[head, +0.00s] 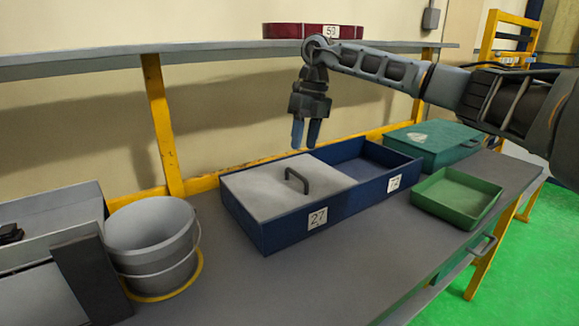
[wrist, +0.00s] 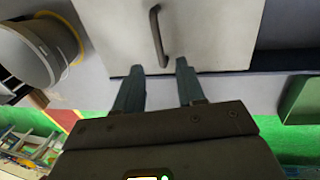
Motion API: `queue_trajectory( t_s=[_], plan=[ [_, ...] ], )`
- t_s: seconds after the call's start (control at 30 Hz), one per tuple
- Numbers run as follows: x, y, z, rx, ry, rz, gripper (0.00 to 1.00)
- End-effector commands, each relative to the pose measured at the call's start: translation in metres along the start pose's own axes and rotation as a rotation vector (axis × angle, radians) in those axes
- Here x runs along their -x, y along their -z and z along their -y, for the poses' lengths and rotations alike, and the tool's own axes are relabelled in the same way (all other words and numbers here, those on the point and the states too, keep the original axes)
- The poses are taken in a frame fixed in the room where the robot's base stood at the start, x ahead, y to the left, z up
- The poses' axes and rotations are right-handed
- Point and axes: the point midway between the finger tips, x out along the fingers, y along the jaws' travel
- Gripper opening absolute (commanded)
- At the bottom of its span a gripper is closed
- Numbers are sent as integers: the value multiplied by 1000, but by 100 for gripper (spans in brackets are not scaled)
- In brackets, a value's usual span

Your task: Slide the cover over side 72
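A long blue box (head: 343,206) sits on the workbench, with a label 27 (head: 317,219) on its left part and a label 72 (head: 394,184) on its right part. A light grey cover (head: 262,196) with a dark bar handle (head: 297,180) lies over side 27. Side 72 is uncovered and looks empty inside. My gripper (head: 305,146) hangs above the back of the box, pointing down, with nothing in it. In the wrist view my gripper (wrist: 158,68) has its fingers apart, and the handle (wrist: 158,36) shows beyond the gap between them.
A grey bucket (head: 150,240) stands left of the box. A green tray (head: 456,196) and a closed green case (head: 431,143) are to the right. A shelf (head: 110,63) runs above, carrying a dark red box (head: 290,31). The bench (head: 330,275) is clear in front.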

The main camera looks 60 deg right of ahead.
Motion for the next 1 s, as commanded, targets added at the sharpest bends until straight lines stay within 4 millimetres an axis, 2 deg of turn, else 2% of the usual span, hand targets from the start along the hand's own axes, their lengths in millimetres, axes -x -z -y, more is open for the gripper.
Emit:
queue_trajectory(
  t_s=[0.3,0.5,0.87,1.0],
  plan=[
    [-46,0,-3,2,-7,-2,39],
    [-68,0,-2,3,-6,-1,39],
    [-74,0,-2,3,-6,1,39],
    [-74,0,-2,3,-6,1,27]
  ],
)
